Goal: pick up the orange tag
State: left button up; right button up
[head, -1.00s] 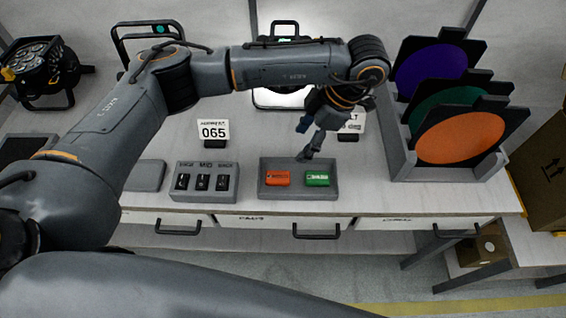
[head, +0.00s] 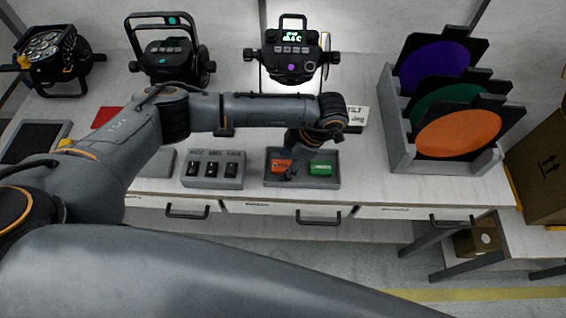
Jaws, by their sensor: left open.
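The orange tag (head: 281,166) lies in the left half of a shallow grey tray (head: 302,184) on the bench, in the head view. A green tag (head: 321,168) lies beside it on the right in the same tray. My left gripper (head: 290,172) is open and points down over the tray, at the right end of the orange tag. Its fingers hide part of that tag. I cannot tell whether they touch it. My right gripper is not in view.
A grey switch box (head: 213,182) stands left of the tray. A rack (head: 399,150) with purple, green and orange discs stands at the right. Several stage lamps, one at the back middle (head: 291,62), line the back. The bench front between tray and rack is clear.

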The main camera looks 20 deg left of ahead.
pick_arm(q)
jog(key=c, duration=1)
jog(key=shift+c, duration=0.2)
